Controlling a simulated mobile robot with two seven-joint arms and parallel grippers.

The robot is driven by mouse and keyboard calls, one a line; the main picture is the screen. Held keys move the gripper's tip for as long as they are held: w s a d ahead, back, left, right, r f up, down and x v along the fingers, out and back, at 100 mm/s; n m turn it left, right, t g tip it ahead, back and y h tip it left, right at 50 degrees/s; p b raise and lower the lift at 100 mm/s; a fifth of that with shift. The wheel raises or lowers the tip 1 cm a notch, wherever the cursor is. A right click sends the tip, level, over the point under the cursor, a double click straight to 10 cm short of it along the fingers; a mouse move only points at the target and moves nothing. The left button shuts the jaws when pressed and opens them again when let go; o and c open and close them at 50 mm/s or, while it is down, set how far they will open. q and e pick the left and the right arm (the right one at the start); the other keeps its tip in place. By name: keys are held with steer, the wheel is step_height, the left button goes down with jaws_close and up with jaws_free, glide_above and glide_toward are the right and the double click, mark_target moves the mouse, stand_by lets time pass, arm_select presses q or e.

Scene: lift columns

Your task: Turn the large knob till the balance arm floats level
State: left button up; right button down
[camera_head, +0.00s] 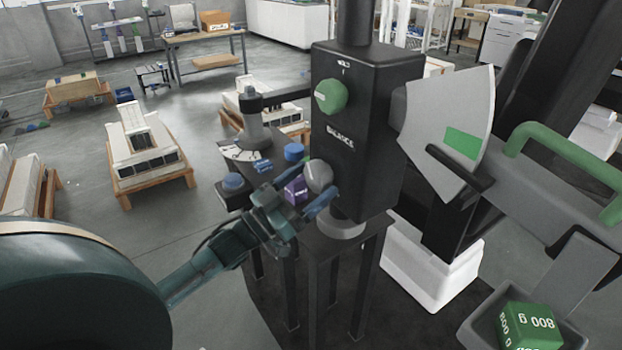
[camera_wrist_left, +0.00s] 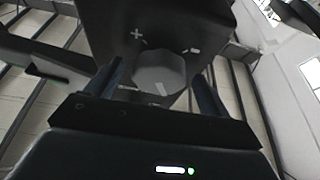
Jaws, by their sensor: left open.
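The large grey knob (camera_head: 318,176) sits low on the front of a black box marked BALANCE (camera_head: 345,125). My left gripper (camera_head: 305,192) is open, with its fingers on either side of this knob; contact cannot be told. In the left wrist view the faceted knob (camera_wrist_left: 160,72) shows between the two fingertips (camera_wrist_left: 162,80), with plus and minus marks around it. The grey balance arm (camera_head: 545,190) slopes down to the right. A black bar (camera_head: 460,172) crosses the pale scale plate (camera_head: 445,110) below its green patch (camera_head: 462,143). My right gripper is not in view.
A smaller green knob (camera_head: 331,96) marked HOLD is above the grey one. A green 800 g weight (camera_head: 530,327) sits in a tray at lower right. A purple block (camera_head: 295,188) is close behind my gripper. A green handle (camera_head: 560,150) rises from the balance arm.

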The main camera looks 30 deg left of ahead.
arm_select(q)
steer(key=shift+w+d+r, duration=0.1)
steer(key=shift+w, duration=0.15)
steer(key=shift+c, duration=0.4)
steer(key=c, duration=0.9)
